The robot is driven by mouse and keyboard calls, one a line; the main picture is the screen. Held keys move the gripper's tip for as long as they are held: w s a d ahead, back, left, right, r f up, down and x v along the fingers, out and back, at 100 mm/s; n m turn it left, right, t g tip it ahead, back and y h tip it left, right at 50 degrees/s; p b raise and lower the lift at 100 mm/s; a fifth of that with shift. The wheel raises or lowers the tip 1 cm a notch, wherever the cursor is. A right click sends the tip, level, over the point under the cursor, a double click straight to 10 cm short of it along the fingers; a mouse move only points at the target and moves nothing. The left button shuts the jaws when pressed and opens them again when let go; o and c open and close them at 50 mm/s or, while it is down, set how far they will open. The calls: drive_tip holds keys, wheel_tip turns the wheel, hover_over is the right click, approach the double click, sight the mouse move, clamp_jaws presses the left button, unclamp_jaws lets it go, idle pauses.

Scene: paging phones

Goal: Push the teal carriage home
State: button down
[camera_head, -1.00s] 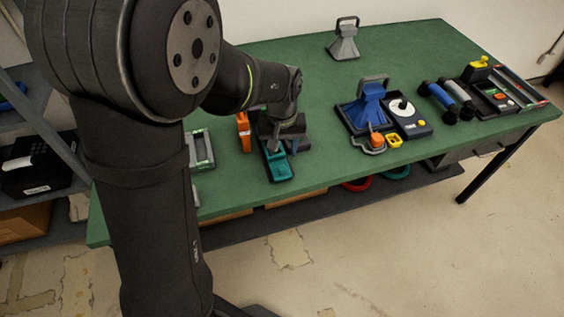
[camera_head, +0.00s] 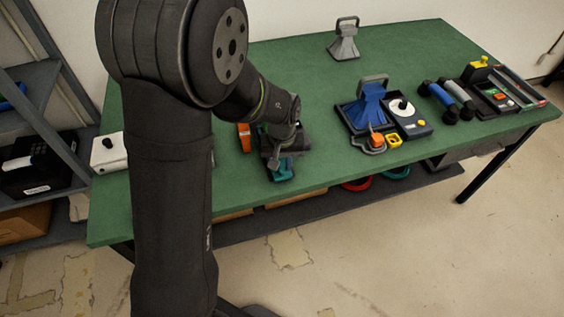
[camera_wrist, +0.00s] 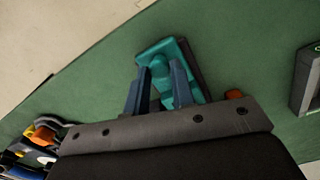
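The teal carriage (camera_head: 284,175) sits on a dark track near the front edge of the green table, mostly hidden by my gripper in the head view. In the wrist view the carriage (camera_wrist: 155,50) is a teal block with a rounded raised part in its middle, lying beyond my fingertips. My gripper (camera_wrist: 160,78) points down at it. Its two blue-grey fingers are apart, with teal showing between them. I cannot tell whether either finger touches the carriage. The dark track (camera_wrist: 192,62) shows along the carriage's right side.
An orange block (camera_head: 244,137) stands just left of my gripper. To the right are a blue funnel-shaped piece (camera_head: 370,103) on a tray, a dial box (camera_head: 408,118) and two handles. A grey weight (camera_head: 344,42) stands at the back. Table between carriage and tray is clear.

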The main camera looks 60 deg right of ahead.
drive_tip(key=shift+w+d, duration=1.95)
drive_tip(key=shift+r, duration=0.1)
drive_tip(key=c, duration=1.2)
unclamp_jaws()
wheel_tip(320, 180, up, 17)
drive_tip(key=shift+r, duration=0.15)
